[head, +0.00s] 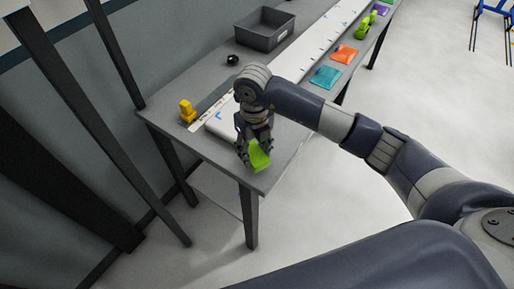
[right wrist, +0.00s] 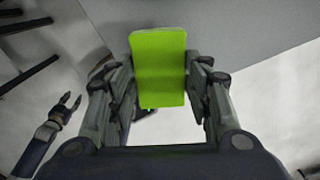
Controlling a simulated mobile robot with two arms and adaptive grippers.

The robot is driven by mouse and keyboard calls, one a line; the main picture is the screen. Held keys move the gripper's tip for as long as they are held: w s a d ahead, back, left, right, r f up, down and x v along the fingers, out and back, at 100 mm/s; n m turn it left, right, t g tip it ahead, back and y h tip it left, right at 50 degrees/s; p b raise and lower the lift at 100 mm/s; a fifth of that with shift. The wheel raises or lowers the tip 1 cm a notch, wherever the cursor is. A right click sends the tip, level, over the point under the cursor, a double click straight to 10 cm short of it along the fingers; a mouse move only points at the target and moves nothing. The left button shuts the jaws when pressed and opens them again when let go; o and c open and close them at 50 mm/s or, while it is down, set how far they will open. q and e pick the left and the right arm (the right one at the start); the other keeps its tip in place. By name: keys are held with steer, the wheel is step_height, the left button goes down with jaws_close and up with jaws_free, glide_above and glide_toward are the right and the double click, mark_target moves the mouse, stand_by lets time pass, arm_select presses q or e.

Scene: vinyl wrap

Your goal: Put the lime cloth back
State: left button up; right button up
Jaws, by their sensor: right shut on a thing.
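The lime cloth (head: 260,157) is held in my right gripper (head: 254,149) at the near corner of the grey table (head: 215,150). In the right wrist view the lime cloth (right wrist: 159,68) stands between the two fingers of my right gripper (right wrist: 159,88). The gripper is shut on it. Whether the cloth touches the tabletop is unclear. A small gripper, which looks like my left one (right wrist: 70,101), shows at the left of the right wrist view with its fingers apart and empty. It is outside the head view.
A teal cloth (head: 325,77), an orange cloth (head: 344,54), a green tool-like object (head: 366,26) and a purple item (head: 380,9) line the table's right edge. A grey bin (head: 264,28), a black ring-like item (head: 232,60) and a yellow object (head: 187,112) stand along the wall side. A white marked strip (head: 318,40) runs lengthwise.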

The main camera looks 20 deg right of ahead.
mark_target(257, 150)
steer(key=shift+w+d, duration=0.5)
steer(key=shift+d, duration=0.1)
steer(key=shift+f+p, duration=0.2)
steer(key=shift+p, duration=0.1)
steer(key=shift+f+p, duration=0.65)
steer(key=shift+f, duration=0.95)
steer(key=o, duration=0.9)
steer(key=shift+o, duration=0.2)
steer(key=shift+r, duration=0.1)
steer(key=shift+w+r, duration=0.1)
steer(key=shift+r, duration=0.3)
step_height(257, 150, up, 10)
steer(key=b, duration=0.3)
steer(key=shift+r+b, duration=0.15)
steer(key=shift+b, duration=0.2)
arm_select(q)
steer(key=shift+w+f, duration=0.35)
steer(key=shift+w, duration=0.2)
steer(key=shift+w+f, duration=0.35)
steer(key=shift+w, duration=0.2)
arm_select(e)
steer(key=shift+r, duration=0.4)
